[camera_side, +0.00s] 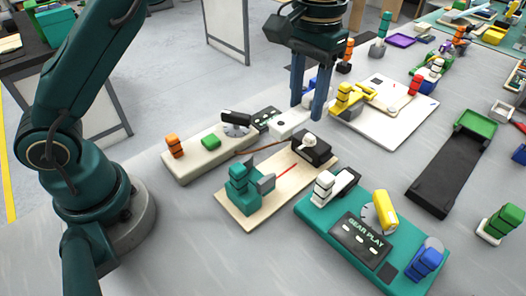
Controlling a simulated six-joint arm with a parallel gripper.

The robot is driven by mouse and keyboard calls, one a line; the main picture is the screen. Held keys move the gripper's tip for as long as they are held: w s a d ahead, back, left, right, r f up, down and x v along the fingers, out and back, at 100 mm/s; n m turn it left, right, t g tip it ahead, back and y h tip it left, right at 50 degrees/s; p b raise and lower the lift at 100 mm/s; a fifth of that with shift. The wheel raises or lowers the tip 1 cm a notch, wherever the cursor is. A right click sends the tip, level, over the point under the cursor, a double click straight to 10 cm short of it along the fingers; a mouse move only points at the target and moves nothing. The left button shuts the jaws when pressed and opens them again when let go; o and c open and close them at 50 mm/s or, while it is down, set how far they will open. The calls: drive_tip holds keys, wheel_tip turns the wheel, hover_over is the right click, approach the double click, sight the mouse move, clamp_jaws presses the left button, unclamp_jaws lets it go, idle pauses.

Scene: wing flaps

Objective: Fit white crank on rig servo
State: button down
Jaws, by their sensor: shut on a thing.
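My gripper (307,110) hangs upright at top centre, its two blue fingers pointing down. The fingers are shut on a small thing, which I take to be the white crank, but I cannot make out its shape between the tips. The rig is a pale wooden board (256,213) below the gripper. A black servo block (318,152) stands at its far right end, with a small white piece (308,141) on top. The fingertips show just above that piece in the picture. I cannot tell how far apart they are in depth.
A white block with dark holes (288,124) lies beside the fingertips. A teal figure (243,192) stands on the rig's near end. A cream board (190,167) is to the left, a teal GEAR PLAY board (318,220) in front, a white board (400,125) behind right. Bare table shows at front left.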

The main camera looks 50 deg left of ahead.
drive_tip(key=shift+f, duration=3.1)
drive_tip(key=shift+f, duration=0.25)
unclamp_jaws()
drive_tip(key=shift+r, duration=0.15)
drive_tip(key=shift+r, duration=4.85)
drive_tip(key=shift+s, duration=0.15)
drive_tip(key=s+a, duration=0.3)
drive_tip(key=s, duration=0.6)
drive_tip(key=shift+a, duration=0.25)
